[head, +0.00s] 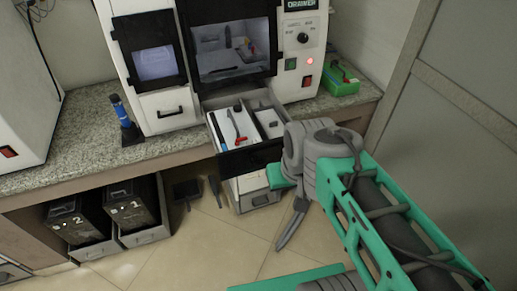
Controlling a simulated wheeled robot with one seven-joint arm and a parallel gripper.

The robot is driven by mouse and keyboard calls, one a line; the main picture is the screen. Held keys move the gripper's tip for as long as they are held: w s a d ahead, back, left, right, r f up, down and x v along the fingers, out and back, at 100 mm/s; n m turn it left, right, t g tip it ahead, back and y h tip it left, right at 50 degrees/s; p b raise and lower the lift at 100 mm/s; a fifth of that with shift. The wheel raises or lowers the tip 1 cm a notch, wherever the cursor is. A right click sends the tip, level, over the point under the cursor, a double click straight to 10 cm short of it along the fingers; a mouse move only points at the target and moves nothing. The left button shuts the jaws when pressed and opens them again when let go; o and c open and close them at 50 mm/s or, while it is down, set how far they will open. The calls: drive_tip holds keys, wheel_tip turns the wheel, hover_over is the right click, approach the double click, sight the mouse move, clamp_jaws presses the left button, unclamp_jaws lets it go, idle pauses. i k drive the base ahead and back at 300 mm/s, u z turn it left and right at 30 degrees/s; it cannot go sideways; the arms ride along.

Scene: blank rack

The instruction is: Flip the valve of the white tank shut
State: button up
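A white tank-like box (251,191) stands on the floor under the counter, below an open drawer, partly hidden by my arm. I cannot make out a valve on it. My gripper (290,222) hangs just right of this box, over the tiled floor, pointing down. One long grey finger shows clearly; the rest is hidden behind the wrist, so its opening cannot be read. I see nothing held in it.
The open drawer (262,154) of the white machine (150,60) juts out above the box, holding tools. Two black canisters, one (77,219) left of the other (130,206), stand in grey trays under the counter (75,140). A green box (341,82) sits on the counter. Grey panels stand at right.

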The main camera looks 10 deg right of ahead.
sight(237, 142)
drive_tip(key=k, duration=0.65)
drive_tip(key=u, duration=0.8)
drive_tip(key=i, duration=1.15)
drive_tip(key=u, duration=0.05)
